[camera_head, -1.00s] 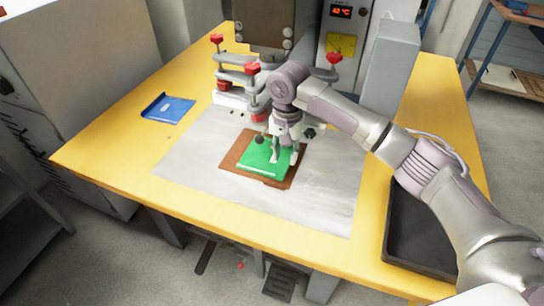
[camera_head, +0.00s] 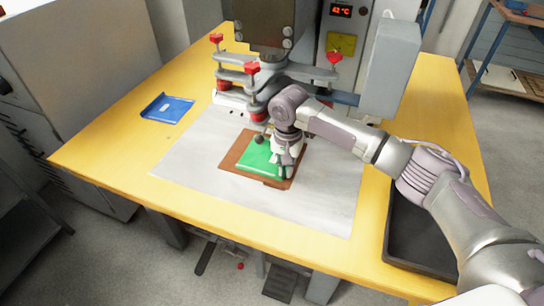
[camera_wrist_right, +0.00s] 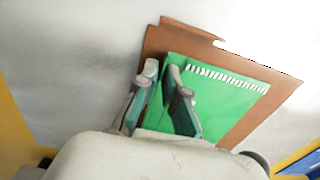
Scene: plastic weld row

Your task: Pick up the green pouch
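The green pouch (camera_head: 258,157) lies flat on a brown board (camera_head: 230,162) below the press. In the right wrist view the pouch (camera_wrist_right: 225,105) shows a white striped band along one end. My right gripper (camera_head: 286,170) is pointed down at the right side of the pouch and hides part of it. In the wrist view its fingers (camera_wrist_right: 165,80) stand a small gap apart, with green showing between them. One finger is by the pouch's edge and the other over it; contact is unclear. My left gripper is not in view.
A press with red knobs (camera_head: 252,68) stands close behind the pouch. A blue tray (camera_head: 168,108) lies at the left of the yellow table (camera_head: 110,152). A black tray (camera_head: 408,245) is at the right, partly behind my arm. The grey sheet has bare room in front.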

